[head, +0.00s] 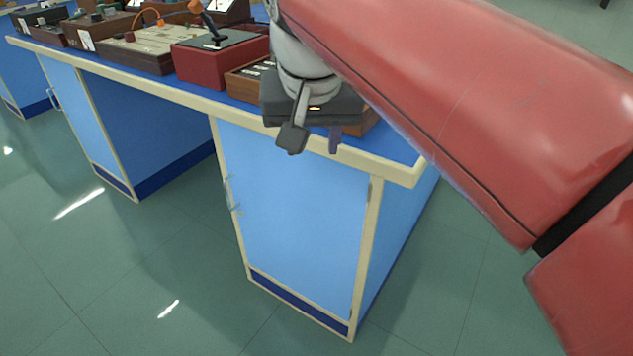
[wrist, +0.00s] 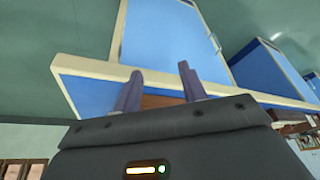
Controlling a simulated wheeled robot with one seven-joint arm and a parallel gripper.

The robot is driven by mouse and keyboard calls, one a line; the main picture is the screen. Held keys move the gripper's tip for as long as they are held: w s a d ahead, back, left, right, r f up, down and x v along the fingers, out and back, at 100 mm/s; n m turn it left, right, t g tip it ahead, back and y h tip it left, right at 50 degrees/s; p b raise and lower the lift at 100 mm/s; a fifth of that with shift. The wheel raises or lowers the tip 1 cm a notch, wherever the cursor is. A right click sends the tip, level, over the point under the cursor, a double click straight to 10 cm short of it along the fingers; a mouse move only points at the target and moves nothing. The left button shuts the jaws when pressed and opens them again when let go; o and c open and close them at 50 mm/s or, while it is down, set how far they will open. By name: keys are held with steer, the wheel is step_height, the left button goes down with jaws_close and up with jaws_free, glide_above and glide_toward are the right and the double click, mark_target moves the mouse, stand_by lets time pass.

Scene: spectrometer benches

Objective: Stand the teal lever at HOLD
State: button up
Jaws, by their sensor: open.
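No teal lever can be made out clearly in either view. The small controls at the far left end of the bench are too small to tell apart. My gripper (head: 313,140) is open and empty near the bench's front edge, towards its right end. In the wrist view my gripper's two fingers (wrist: 160,78) stand apart, with the bench edge and part of a brown wooden surface behind them. In the head view the gripper and wrist hide much of a wooden box (head: 243,84).
A red box (head: 200,65) carries a dark lever with an orange knob (head: 196,6). Left of it is a wooden box with a pale top (head: 150,42), and further boxes stand beyond. The blue bench (head: 300,205) has a cream edge. The green floor (head: 130,270) in front is clear.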

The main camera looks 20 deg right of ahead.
step_height(320, 180, down, 6)
steer(key=s+n, duration=0.1)
steer(key=s, duration=0.1)
steer(key=shift+s+f+n+t+y, duration=0.15)
steer(key=shift+s+n+t+y, duration=0.15)
steer(key=shift+s, duration=0.1)
steer(key=s+f+n, duration=0.2)
steer(key=s+f, duration=0.3)
steer(key=f, duration=0.5)
steer(key=shift+f+t+y, duration=0.25)
steer(key=shift+t+y, duration=0.15)
